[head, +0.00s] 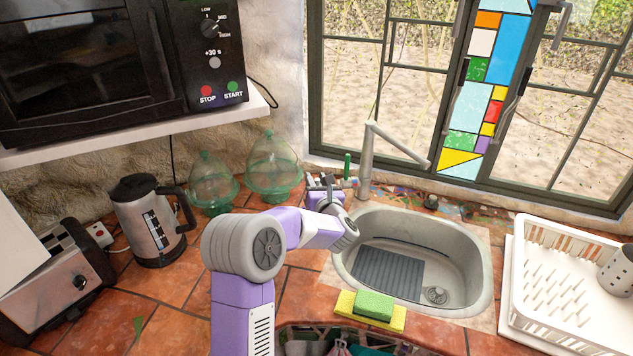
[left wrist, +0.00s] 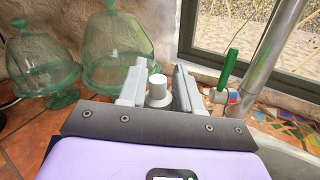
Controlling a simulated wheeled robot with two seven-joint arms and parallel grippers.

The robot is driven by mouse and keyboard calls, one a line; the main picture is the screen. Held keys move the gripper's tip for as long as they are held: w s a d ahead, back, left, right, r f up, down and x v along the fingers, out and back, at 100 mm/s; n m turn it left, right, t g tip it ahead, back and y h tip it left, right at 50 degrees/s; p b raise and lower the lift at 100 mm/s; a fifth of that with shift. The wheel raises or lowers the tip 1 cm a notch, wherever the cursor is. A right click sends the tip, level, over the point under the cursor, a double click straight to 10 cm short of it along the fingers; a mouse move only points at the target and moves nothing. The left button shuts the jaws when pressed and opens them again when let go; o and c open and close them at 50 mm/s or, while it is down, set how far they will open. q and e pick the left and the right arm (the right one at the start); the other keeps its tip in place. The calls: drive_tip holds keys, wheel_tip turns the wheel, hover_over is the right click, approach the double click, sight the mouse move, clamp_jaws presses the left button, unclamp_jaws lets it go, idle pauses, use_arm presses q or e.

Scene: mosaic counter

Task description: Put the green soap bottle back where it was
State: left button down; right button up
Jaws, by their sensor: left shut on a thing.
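My left gripper (head: 326,183) is at the back of the counter, just left of the tap and behind the sink's left rim. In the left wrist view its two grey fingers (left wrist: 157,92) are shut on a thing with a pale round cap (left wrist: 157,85). This appears to be the soap bottle; its body is hidden by the gripper, so I cannot see its green colour or whether it touches the counter. My right gripper is not in view.
The grey tap (head: 367,165) with a green lever (left wrist: 228,68) stands close right of the gripper. Two green glass domes (head: 273,165) (head: 211,183) stand left. The sink (head: 480,285), sponges (head: 373,306) and white dish rack (head: 535,300) lie right and front.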

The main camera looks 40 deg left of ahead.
use_arm(q)
drive_tip(key=c, duration=1.2)
unclamp_jaws()
drive_tip(key=shift+f, duration=0.15)
drive_tip(key=o, duration=0.4)
drive_tip(key=shift+r, duration=0.2)
drive_tip(key=v, duration=1.2)
drive_tip(key=shift+b, duration=0.3)
